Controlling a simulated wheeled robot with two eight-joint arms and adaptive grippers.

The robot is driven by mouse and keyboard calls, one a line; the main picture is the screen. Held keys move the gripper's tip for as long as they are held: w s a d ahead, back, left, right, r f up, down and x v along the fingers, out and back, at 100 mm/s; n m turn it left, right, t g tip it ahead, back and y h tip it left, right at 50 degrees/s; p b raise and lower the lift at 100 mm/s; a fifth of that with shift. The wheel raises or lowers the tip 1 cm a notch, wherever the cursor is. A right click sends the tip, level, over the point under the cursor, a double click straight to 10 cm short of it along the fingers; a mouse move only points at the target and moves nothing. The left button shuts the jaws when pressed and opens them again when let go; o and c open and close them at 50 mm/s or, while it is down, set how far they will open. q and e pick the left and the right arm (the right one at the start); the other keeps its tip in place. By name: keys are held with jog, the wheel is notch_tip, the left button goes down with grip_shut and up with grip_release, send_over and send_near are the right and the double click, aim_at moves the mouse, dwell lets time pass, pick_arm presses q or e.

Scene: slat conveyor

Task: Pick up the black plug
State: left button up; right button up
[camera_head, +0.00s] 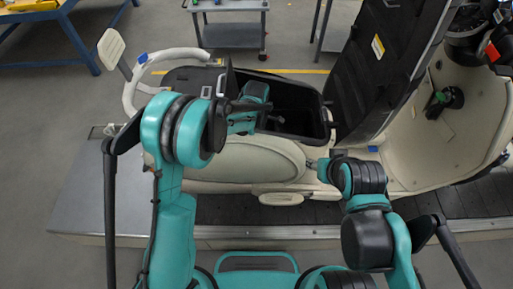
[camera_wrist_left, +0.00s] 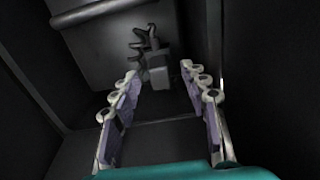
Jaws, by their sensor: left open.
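The black plug (camera_wrist_left: 155,60) shows in the left wrist view as a dark block with thin branching prongs or leads beside it, inside the dark storage bin (camera_wrist_left: 75,62). My left gripper (camera_wrist_left: 160,78) is open around the line to the plug, its two fingers left and right of it; whether they touch it I cannot tell.
The cream scooter (camera_head: 258,158) lies along the slat conveyor (camera_head: 240,208). Its raised black seat (camera_head: 375,65) stands right of the bin. Bin walls are close around my left gripper. A grey cart (camera_head: 232,30) and blue table (camera_head: 60,30) stand behind.

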pick_arm(q)
jog(key=shift+f, duration=0.4)
jog(key=shift+r, duration=0.1)
grip_shut()
notch_tip(320, 180, up, 22)
jog(key=p, duration=0.9)
dwell(2.4)
dwell(0.4)
notch_tip(320, 180, up, 12)
jog(key=p, duration=0.7)
jog(key=shift+p, duration=0.3)
